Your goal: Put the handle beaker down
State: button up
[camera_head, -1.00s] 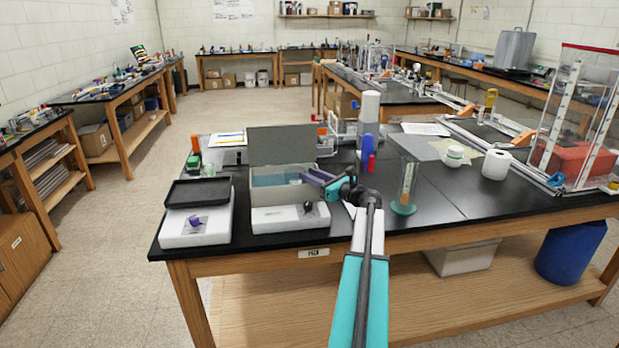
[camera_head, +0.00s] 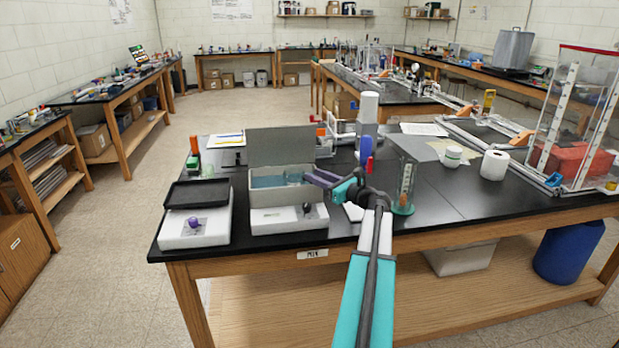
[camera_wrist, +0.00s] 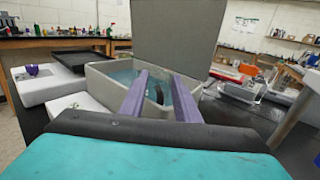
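The handle beaker (camera_head: 294,177) looks like a small clear vessel at the water bath, just left of my fingertips; its outline is hard to make out. The grey water bath (camera_head: 282,196) has its lid raised and blue water inside. My gripper (camera_head: 312,176) reaches leftward over the bath's right side. In the wrist view, my two purple fingers (camera_wrist: 160,76) stand apart, with their tips over the bath opening. A dark curved piece (camera_wrist: 158,92), perhaps the beaker's handle, shows in the gap between them. I cannot tell whether it touches a finger.
A white balance (camera_head: 196,230) with a black cover stands left of the bath. A graduated cylinder (camera_head: 405,190) on a green base stands right of my arm. The front right tabletop is clear.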

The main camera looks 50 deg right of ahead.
jog(key=s+b, duration=0.1)
jog(key=s, duration=0.7)
jog(key=shift+s+a+b, duration=0.25)
jog(key=shift+s+b, duration=0.1)
jog(key=shift+b, duration=0.05)
dwell(0.3)
